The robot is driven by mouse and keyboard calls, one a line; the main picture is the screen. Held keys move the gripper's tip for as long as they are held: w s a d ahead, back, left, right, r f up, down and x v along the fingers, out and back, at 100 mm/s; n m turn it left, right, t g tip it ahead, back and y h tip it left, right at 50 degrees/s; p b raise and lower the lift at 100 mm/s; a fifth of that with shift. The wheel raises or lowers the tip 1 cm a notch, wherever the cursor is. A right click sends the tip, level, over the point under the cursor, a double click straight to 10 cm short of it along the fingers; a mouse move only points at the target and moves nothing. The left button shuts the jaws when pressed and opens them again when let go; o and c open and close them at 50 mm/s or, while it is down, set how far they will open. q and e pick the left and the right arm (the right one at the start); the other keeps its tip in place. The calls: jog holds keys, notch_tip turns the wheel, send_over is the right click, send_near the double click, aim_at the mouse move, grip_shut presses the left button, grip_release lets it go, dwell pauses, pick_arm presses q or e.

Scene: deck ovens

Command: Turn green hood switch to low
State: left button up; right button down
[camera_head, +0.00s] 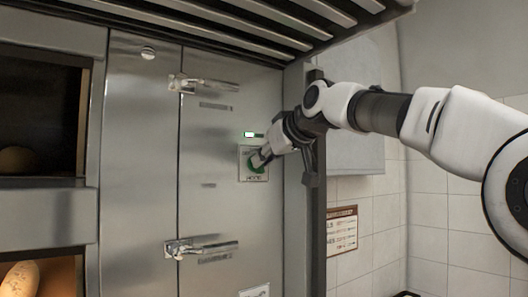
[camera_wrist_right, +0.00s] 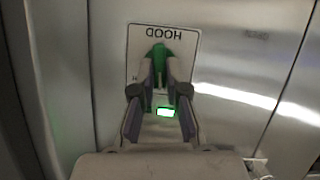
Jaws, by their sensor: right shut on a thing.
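The green hood switch (camera_head: 256,167) is a green knob on a pale plate on the steel oven front, in the middle of the head view. In the right wrist view the green knob (camera_wrist_right: 160,52) sits between my fingertips, below the upside-down word HOOD on its plate (camera_wrist_right: 187,38). My right gripper (camera_head: 266,156) reaches in from the right and is shut on the knob; it also shows in the right wrist view (camera_wrist_right: 160,72). A small green light (camera_head: 249,134) glows above the plate. The knob's exact setting is hidden by the fingers. My left gripper is not in view.
Metal latch handles (camera_head: 208,84) and (camera_head: 205,247) stick out from the panel above and below the switch. A slatted hood (camera_head: 250,22) overhangs the top. Oven openings with bread (camera_head: 18,280) are at the left. A framed sign (camera_head: 342,230) hangs on the tiled wall.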

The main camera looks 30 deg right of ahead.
jog(key=shift+d+f+m+y, duration=0.1)
jog(key=shift+m+y, duration=0.2)
jog(key=shift+m, duration=0.2)
jog(key=shift+p, duration=0.3)
jog(key=c, duration=1.2)
grip_release()
jog(key=shift+w, duration=0.2)
